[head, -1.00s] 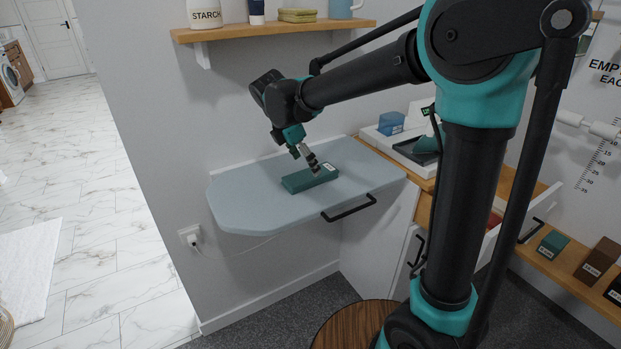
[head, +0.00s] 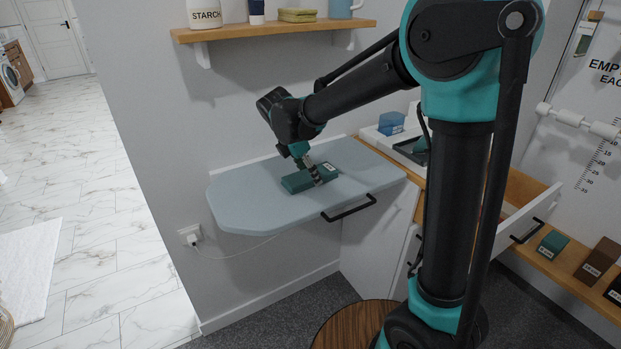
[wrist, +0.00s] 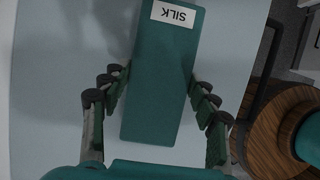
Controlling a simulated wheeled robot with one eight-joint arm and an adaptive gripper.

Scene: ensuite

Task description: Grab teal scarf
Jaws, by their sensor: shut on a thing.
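The teal scarf (head: 298,182) is a flat, folded rectangular block lying on the pale blue fold-down board (head: 235,205). In the wrist view the scarf (wrist: 161,62) carries a white label reading SILK at its far end.
A black bar handle (head: 349,208) runs along the board's front edge. A wall shelf (head: 275,31) with a starch bottle hangs above. A round wooden stool top (head: 345,325) is below.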

